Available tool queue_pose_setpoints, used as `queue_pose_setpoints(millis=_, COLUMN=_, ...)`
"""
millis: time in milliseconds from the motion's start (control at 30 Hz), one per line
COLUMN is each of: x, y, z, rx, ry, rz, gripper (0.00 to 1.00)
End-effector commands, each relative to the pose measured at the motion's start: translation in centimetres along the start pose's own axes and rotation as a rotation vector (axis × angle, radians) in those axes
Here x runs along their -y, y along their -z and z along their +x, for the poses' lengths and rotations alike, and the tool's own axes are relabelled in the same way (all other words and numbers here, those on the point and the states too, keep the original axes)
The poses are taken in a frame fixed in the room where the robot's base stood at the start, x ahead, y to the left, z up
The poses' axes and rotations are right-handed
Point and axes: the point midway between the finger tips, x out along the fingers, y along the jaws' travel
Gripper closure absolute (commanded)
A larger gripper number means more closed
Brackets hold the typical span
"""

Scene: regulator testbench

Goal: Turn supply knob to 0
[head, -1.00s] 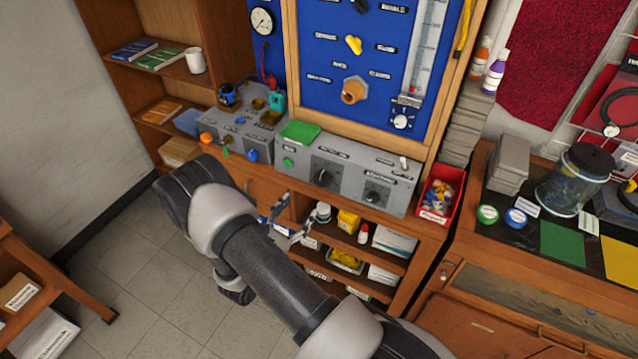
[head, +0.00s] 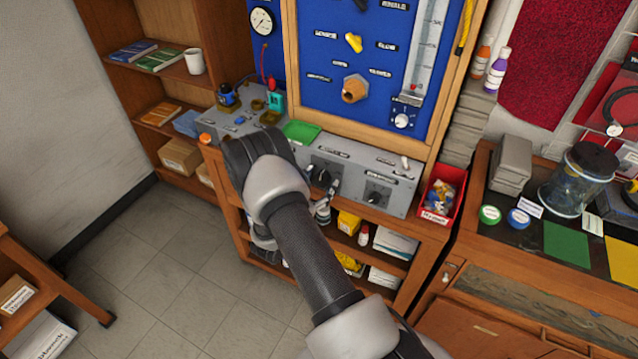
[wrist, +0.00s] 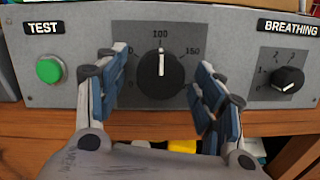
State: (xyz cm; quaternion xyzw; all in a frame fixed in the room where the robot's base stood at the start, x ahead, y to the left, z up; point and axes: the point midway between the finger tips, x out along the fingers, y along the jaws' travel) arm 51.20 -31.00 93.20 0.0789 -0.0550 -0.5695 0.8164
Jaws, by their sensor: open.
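A large round black knob (wrist: 160,74) with a white pointer sits on a grey panel in the middle of the wrist view. Its pointer stands straight up at the 100 mark; 150 shows to the right, and the marks on the left are partly covered by a finger. Its name label is out of the wrist view. My gripper (wrist: 162,62) is open, with one blue-padded finger on each side of the knob. I cannot tell whether they touch it. In the head view my gripper (head: 322,190) is in front of the grey control box (head: 400,162), partly hiding the knob.
A green button (wrist: 49,69) under a TEST label is left of the knob. A smaller knob (wrist: 288,79) under a BREATHING label is to the right. A red bin (head: 440,190) stands right of the box. Open shelves with small goods lie below.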

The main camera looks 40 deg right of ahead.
Motion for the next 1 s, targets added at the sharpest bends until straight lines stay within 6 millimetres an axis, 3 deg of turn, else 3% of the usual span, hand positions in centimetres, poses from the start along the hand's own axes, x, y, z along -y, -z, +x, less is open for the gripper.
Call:
queue_pose_setpoints(millis=667, x=0.00, y=0.02, z=-0.06, rx=0.000, ry=0.000, rz=0.000, gripper=0.80)
queue_pose_setpoints(millis=1000, x=0.07, y=0.02, z=-0.06, rx=0.000, ry=-0.008, rz=-0.043, gripper=0.82)
